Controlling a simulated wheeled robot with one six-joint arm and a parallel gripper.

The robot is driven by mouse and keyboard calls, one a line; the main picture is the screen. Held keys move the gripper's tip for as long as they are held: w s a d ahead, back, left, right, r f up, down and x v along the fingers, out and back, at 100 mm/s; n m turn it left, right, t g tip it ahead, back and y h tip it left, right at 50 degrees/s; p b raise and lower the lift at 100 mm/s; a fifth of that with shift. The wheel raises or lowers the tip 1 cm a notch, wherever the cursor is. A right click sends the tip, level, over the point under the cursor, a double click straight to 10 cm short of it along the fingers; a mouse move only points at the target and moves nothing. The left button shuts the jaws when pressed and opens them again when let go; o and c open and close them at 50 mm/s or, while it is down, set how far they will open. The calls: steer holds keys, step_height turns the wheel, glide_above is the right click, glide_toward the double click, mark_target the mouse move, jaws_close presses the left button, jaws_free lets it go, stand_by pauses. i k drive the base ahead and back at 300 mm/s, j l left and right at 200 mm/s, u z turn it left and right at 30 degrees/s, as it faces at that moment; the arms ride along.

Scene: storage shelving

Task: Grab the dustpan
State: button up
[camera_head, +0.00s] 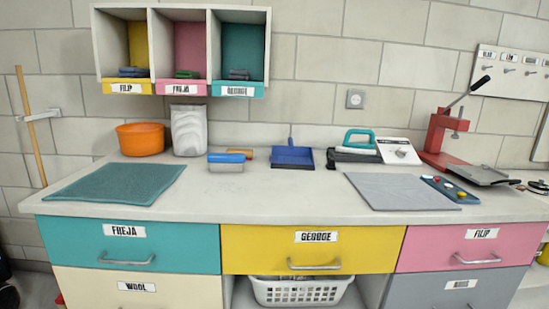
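A blue dustpan (292,157) lies on the countertop near the wall, about the middle of the view. Its short handle points back toward the wall, and its wide edge faces me. A dark grey and teal iron-like tool stands just to its right. My gripper is not visible in this view, so I cannot see where it is relative to the dustpan.
The counter (260,205) is clear in front of the dustpan. A blue-topped block (226,162) is to its left, with an orange bowl (141,139) farther left. A green mat (118,184), a grey mat (400,191) and a red press (440,140) also occupy the counter.

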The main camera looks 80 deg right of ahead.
mark_target(291, 157)
steer(key=z, duration=2.4)
